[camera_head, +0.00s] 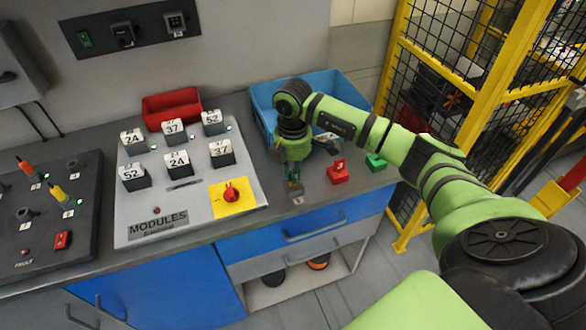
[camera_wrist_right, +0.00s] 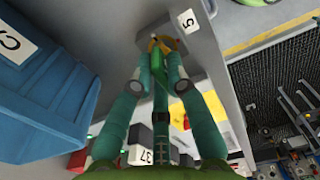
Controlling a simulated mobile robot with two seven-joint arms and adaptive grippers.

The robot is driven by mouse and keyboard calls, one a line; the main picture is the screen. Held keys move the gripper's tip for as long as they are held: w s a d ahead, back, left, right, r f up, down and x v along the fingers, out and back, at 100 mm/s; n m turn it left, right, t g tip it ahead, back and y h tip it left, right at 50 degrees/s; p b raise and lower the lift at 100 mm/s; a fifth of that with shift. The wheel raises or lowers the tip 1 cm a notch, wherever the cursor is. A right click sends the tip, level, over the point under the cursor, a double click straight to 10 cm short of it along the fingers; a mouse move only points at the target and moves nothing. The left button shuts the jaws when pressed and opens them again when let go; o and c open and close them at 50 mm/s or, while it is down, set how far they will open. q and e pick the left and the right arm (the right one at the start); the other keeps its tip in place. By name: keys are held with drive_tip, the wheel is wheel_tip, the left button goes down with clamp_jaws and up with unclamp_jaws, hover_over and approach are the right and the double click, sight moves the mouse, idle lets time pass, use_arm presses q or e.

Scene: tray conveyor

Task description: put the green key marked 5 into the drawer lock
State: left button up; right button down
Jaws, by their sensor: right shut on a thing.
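My right gripper (camera_head: 293,188) points down at the front edge of the worktop, beside a small white label (camera_head: 298,201). In the right wrist view its teal fingers (camera_wrist_right: 158,70) are shut on a slim green key (camera_wrist_right: 160,92). The key's far end meets a yellow, brass-like lock (camera_wrist_right: 163,43) on a grey surface, next to a white label marked 5 (camera_wrist_right: 187,20). I cannot tell how deep the key sits in it. The number on the key is not readable. A blue drawer front (camera_head: 310,226) with a handle lies below the worktop edge. My left gripper is out of view.
A red block marked 3 (camera_head: 338,173) and a green block (camera_head: 375,162) stand right of my gripper. A blue bin (camera_head: 345,84) stands behind it. Left are a modules panel (camera_head: 135,205) with several numbered blocks and a red tray (camera_head: 171,105). A yellow-framed mesh fence (camera_head: 470,110) bounds the right.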

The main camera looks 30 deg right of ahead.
drive_tip(key=shift+f+b, duration=0.35)
drive_tip(key=shift+f, duration=0.2)
drive_tip(key=c, duration=1.2)
unclamp_jaws()
drive_tip(key=shift+o, duration=0.2)
drive_tip(key=shift+r, duration=0.1)
wheel_tip(320, 180, up, 12)
